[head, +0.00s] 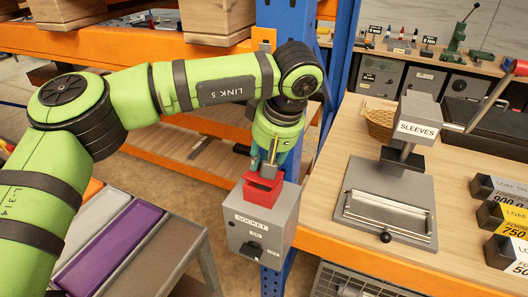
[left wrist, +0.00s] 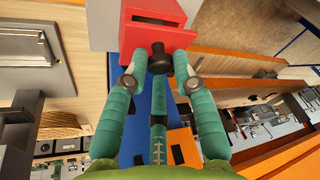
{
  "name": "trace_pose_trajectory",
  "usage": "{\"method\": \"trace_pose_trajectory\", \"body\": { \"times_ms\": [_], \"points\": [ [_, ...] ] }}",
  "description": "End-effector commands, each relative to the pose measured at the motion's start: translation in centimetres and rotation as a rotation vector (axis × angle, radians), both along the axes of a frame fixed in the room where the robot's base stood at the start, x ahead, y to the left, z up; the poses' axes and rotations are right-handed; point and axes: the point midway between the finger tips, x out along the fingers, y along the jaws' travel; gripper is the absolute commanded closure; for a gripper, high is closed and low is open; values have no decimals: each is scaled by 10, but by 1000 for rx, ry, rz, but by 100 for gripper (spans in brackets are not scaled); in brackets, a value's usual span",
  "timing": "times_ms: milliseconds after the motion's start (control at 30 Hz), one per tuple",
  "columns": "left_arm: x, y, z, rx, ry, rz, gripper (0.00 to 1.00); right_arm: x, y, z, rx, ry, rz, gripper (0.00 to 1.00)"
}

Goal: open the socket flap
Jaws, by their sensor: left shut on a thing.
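The grey socket box (head: 262,228), labelled SOCKET with a dark switch on its front, is mounted on the blue post. A red flap part (head: 262,188) sits at its top and also shows in the left wrist view (left wrist: 130,35), with a dark slot. A dark round knob (left wrist: 157,60) sticks out of the red part. My left gripper (head: 268,164) reaches down from above. In the left wrist view its teal fingers (left wrist: 159,66) are closed around the knob, against the red part. I cannot tell how far the flap is raised. My right gripper is not in view.
The blue post (head: 285,30) stands directly behind the gripper. A wooden workbench with a SLEEVES press (head: 385,205) and labelled blocks (head: 505,220) lies to the right. Trays (head: 110,240) on a stand are at lower left. Orange shelving (head: 130,42) is behind.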

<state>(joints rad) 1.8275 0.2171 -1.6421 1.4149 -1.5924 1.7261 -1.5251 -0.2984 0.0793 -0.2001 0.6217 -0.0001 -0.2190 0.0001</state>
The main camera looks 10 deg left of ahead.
Motion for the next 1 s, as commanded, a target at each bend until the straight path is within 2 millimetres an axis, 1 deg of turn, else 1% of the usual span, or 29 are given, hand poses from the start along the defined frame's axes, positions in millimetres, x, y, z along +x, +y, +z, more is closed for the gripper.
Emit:
{"method": "trace_pose_trajectory", "body": {
  "times_ms": [33,200,300,467,767,800,833,867,1000],
  "points": [
    [3,-1,12,12,29,5,100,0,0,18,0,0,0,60],
    [10,-3,14,44,122,5,100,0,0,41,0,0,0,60],
    [13,-3,14,56,161,5,100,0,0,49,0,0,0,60],
    [15,-3,13,65,192,2,100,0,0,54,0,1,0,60],
    [15,-3,12,65,195,2,100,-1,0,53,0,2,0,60],
    [15,-3,12,66,194,2,69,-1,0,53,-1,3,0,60],
    [15,-3,12,66,194,2,57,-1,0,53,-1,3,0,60],
    [15,-3,12,66,194,2,49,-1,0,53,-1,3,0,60],
    [15,-4,11,65,197,1,49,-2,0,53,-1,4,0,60]
  ]
}}
